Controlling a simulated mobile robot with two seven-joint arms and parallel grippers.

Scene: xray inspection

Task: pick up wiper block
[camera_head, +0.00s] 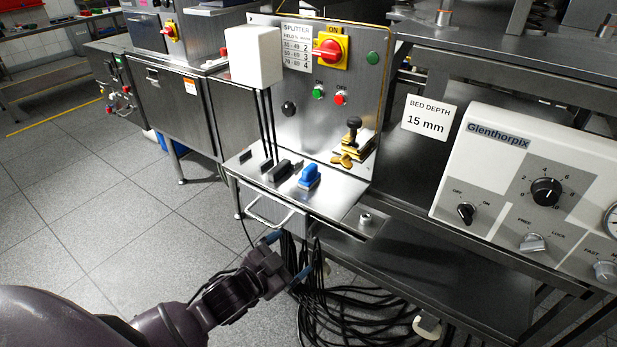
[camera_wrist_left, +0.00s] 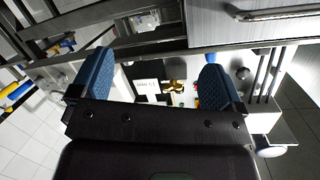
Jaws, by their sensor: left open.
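A small blue block (camera_head: 309,177), which looks like the wiper block, sits on the steel shelf (camera_head: 342,192) of the splitter station in the head view. A dark grey block (camera_head: 280,171) lies just left of it. My left gripper (camera_head: 289,256) is below and in front of the shelf, apart from the block. Its two blue fingers are spread and empty in the left wrist view (camera_wrist_left: 156,75). My right gripper is not in view.
A drawer handle (camera_head: 268,213) sticks out from the shelf front. A white box (camera_head: 254,55) on dark rods stands behind it, and a brass clamp (camera_head: 351,145) stands to the right. Black cables (camera_head: 345,318) hang below. The floor at left is clear.

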